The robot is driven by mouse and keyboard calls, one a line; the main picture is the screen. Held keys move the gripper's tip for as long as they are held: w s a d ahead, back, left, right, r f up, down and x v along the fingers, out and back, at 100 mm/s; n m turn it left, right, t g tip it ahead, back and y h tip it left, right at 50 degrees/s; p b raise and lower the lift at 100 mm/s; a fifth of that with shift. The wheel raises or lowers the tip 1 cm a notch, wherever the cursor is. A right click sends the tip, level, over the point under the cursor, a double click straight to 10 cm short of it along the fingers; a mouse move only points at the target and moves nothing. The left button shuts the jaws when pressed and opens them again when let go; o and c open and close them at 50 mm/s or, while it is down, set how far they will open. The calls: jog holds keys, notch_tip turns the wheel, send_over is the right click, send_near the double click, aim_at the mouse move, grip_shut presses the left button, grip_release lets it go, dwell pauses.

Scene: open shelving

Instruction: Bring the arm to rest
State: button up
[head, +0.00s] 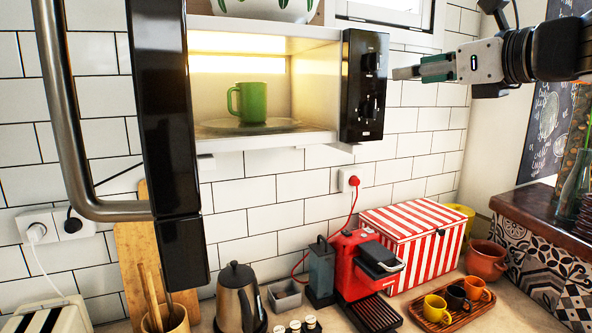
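My gripper (408,73) is at the upper right, in front of the tiled wall and to the right of the microwave. It points left and shows nearly side-on, so the gap between its fingers cannot be made out. I see no object at its fingertips. The microwave (365,85) stands with its door (165,110) swung open toward me on the left. A green mug (250,103) stands upright on the turntable plate (222,128) inside the lit microwave. My gripper is well apart from the mug and the door.
Below are a kettle (237,295), a red coffee machine (352,262), a red-striped box (425,245) and a wooden tray (462,317) with small cups. A patterned ledge (535,225) with jars is at the right. The air between the microwave and counter is mostly clear.

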jog(key=s+a+f+n+g, duration=0.4)
jog(key=s+a+f+n, duration=0.3)
jog(key=f+n, duration=0.35)
jog(key=s+d+f+n+g+h, duration=0.2)
jog(key=s+f+n+g+h, duration=0.1)
jog(key=s+f+n, duration=0.5)
jog(key=s+d+f+n+g+h+b, duration=0.1)
jog(key=s+f+n+h, duration=0.3)
jog(key=s+f+n, duration=0.4)
notch_tip(320, 180, down, 4)
jog(key=d+n+g, duration=0.1)
jog(key=n, duration=0.1)
jog(key=shift+n+g, duration=0.35)
jog(key=shift+g, duration=0.05)
